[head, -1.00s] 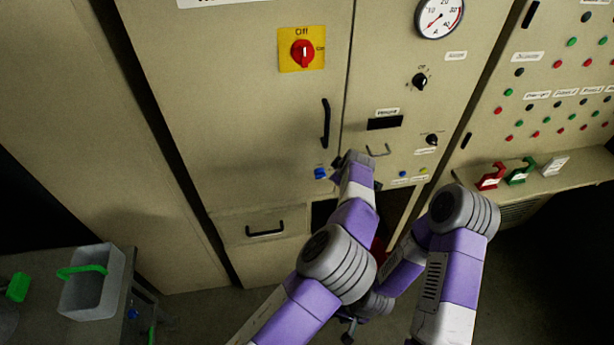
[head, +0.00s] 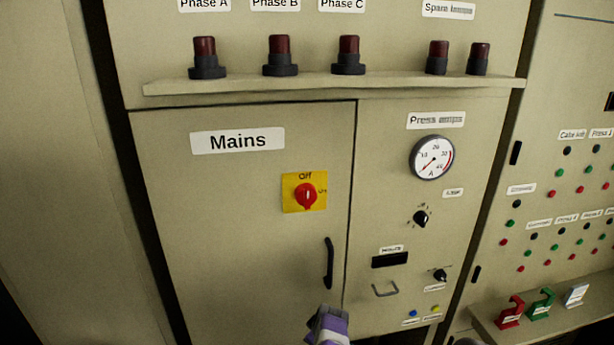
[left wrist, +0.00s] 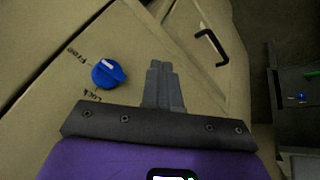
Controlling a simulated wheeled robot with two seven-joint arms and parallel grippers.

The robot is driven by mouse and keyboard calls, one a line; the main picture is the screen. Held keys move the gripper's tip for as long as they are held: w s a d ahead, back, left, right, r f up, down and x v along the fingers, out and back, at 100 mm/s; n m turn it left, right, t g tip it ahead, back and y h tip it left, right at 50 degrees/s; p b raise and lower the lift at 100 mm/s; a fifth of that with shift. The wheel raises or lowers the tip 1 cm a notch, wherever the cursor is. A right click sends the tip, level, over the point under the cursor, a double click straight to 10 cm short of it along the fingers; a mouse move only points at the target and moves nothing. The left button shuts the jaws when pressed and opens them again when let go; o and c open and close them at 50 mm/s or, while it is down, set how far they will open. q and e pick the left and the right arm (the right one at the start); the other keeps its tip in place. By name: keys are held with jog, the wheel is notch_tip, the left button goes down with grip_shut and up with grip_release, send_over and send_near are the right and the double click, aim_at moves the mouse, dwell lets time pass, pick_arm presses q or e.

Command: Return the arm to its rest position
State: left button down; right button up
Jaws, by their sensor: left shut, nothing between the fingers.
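In the left wrist view my left gripper (left wrist: 160,68) has its two grey fingers together, with nothing between them. It is in front of a beige cabinet panel, to the right of a blue knob (left wrist: 108,73). The knob is labelled Free and Lock, and the fingers appear apart from it. In the head view a purple and grey part of my left arm (head: 328,325) shows at the bottom edge, below the black door handle (head: 328,263); its fingers cannot be made out there. My right gripper is not in view.
The Mains cabinet door (head: 230,220) carries a red rotary switch (head: 306,195) on a yellow plate. A lamp shelf (head: 330,84) juts out above. Red and green hooks (head: 541,304) stand on a ledge at right. A black drawer handle (left wrist: 212,48) shows in the wrist view.

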pick_arm(q)
jog(key=s+a+f+m+g+h+b, duration=0.1)
jog(key=s+a+f+g, duration=0.1)
jog(key=s+a+f, duration=0.65)
jog(key=s+a+f+m+g+b, duration=0.15)
jog(key=s+a+f, duration=0.35)
jog(key=f, duration=0.6)
jog(key=s+f+m+h+b, duration=0.1)
jog(key=s+f+m+h, duration=0.1)
jog(key=s, duration=0.8)
jog(key=s+f+m+g+h+b, duration=0.1)
jog(key=s+m+h+b, duration=0.1)
jog(key=s, duration=0.8)
jog(key=shift+f+b, duration=0.3)
jog(key=shift+f, duration=0.1)
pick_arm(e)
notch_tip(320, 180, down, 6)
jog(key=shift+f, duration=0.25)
pick_arm(q)
jog(key=shift+a, duration=0.15)
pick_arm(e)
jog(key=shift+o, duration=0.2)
